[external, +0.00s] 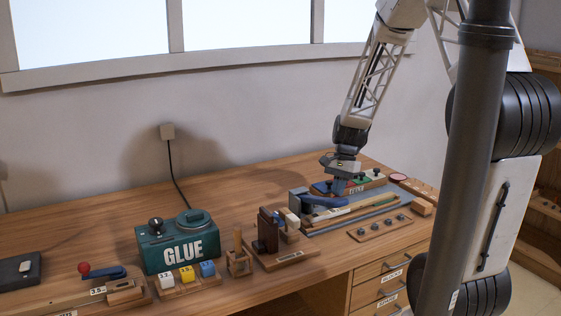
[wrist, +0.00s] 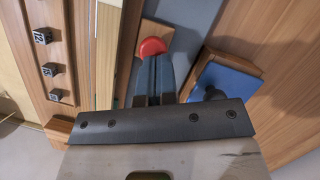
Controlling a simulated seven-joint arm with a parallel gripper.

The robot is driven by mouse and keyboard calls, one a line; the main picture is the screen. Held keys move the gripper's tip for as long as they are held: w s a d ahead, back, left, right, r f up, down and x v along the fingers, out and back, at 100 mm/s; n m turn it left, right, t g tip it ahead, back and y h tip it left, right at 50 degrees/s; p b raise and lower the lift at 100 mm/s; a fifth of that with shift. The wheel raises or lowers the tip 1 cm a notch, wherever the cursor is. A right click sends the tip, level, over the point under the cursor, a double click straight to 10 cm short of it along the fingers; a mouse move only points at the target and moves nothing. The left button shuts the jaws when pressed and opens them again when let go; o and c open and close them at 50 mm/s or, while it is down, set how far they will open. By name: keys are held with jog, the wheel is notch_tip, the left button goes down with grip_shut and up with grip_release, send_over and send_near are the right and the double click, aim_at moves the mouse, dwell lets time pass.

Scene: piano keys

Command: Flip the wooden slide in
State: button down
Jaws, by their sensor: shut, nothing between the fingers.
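My gripper (external: 339,186) points down over the right part of the bench, above the grey fixture with the wooden strips. In the wrist view its two dark fingers (wrist: 152,66) are together and empty. A long wooden slide (external: 345,212) appears to lie in the fixture; long wooden strips also show in the wrist view (wrist: 106,50), left of the fingers. A blue lever (external: 325,202) lies at the fixture's left end, just below my gripper. In the wrist view a red knob (wrist: 152,47) is just beyond the fingertips; I cannot tell whether they touch.
A blue pad (wrist: 228,84) is right of the fingers. A green GLUE box (external: 176,243), coloured blocks (external: 187,274) and an upright wooden stand (external: 267,232) are to the left.

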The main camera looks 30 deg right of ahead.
jog(key=shift+s+f, duration=0.1)
jog(key=shift+f, duration=0.05)
jog(key=shift+w+d, duration=0.35)
jog(key=shift+d, duration=0.35)
jog(key=shift+w+d+r, duration=0.2)
jog(key=shift+w+d, duration=0.1)
jog(key=shift+d, duration=0.2)
jog(key=shift+w+d+r, duration=0.2)
jog(key=shift+w+d, duration=0.05)
jog(key=shift+d, duration=0.25)
jog(key=v, duration=1)
jog(key=shift+w, duration=0.2)
jog(key=shift+d, duration=0.15)
jog(key=shift+w+d, duration=0.1)
jog(key=shift+d, duration=1.05)
